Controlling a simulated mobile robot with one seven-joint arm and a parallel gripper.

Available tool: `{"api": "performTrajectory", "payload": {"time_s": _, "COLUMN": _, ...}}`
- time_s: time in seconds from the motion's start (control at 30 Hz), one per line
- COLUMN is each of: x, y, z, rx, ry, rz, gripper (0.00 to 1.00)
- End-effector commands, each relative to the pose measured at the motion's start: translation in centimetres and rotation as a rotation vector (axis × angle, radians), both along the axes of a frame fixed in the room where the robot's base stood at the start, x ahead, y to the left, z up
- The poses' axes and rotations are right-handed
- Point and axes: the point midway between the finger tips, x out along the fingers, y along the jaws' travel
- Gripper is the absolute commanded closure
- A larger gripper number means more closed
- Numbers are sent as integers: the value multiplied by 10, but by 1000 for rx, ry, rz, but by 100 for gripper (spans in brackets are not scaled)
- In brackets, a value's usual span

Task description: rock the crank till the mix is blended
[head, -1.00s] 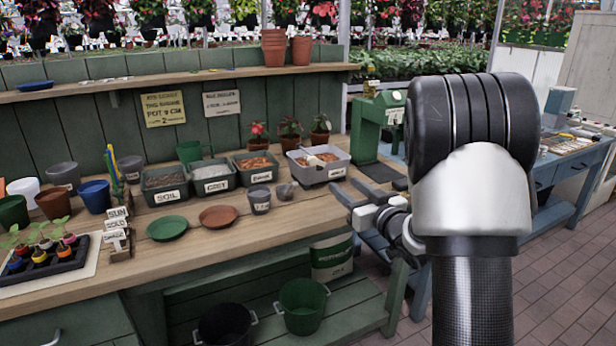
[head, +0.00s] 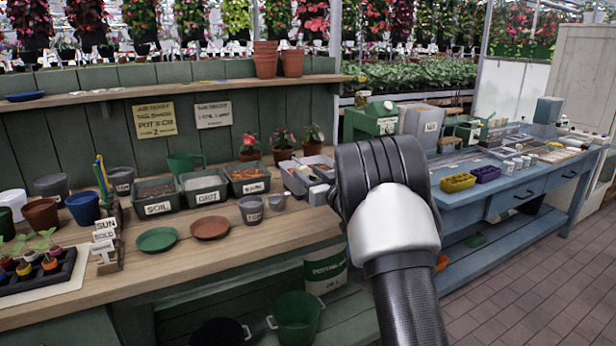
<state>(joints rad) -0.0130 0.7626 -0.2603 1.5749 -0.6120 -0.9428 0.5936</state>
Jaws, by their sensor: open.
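No crank can be clearly made out. A green box-shaped machine (head: 372,122) stands behind my arm at the right end of the wooden bench, its lower part hidden. A smaller green device (head: 466,130) stands on the blue table. My gripper does not show; the thick dark and white arm links hide that area.
Green (head: 157,239) and terracotta (head: 210,228) saucers and a small grey pot (head: 251,209) sit on the bench front. The blue table (head: 520,192) holds yellow (head: 458,182) and purple (head: 487,173) trays. Brick floor (head: 530,290) is clear at right.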

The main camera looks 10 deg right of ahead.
Motion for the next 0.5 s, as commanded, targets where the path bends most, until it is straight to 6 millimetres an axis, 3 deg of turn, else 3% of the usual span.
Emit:
{"api": "performTrajectory", "payload": {"time_s": 0.4, "x": 10, "y": 3, "z": 0, "rx": 0, "ry": 0, "rz": -1, "gripper": 57}}
{"api": "performTrajectory", "payload": {"time_s": 0.5, "x": 10, "y": 3, "z": 0, "rx": 0, "ry": 0, "rz": -1, "gripper": 72}}
